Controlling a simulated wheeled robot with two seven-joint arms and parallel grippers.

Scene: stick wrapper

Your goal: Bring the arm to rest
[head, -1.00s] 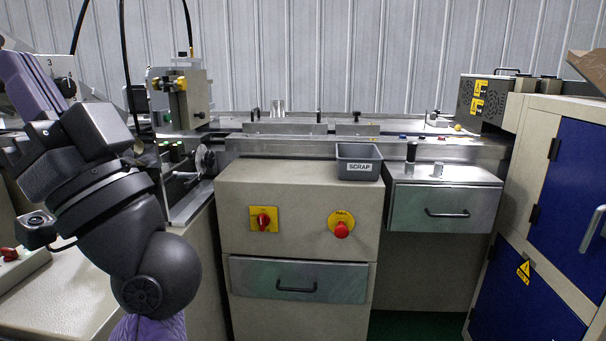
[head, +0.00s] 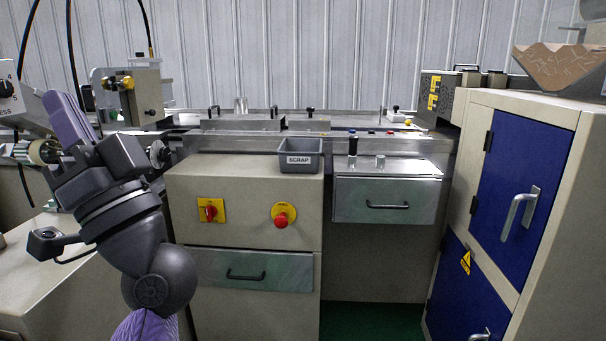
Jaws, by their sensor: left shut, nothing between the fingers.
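My left gripper (head: 66,112) is at the left of the head view, with its purple fingers pointing up and away. It is shut and holds nothing. My dark left wrist (head: 125,230) is bent upward below it. The fingers overlap the left end of the wrapping machine in the picture; I cannot tell how far apart they are. My right gripper is not in view.
A grey SCRAP bin (head: 300,160) stands on the beige machine cabinet (head: 245,190), above a red stop button (head: 281,219). A blue-doored cabinet (head: 521,190) stands at right, with a brown hopper (head: 560,68) on top. Green floor (head: 372,322) shows at the bottom.

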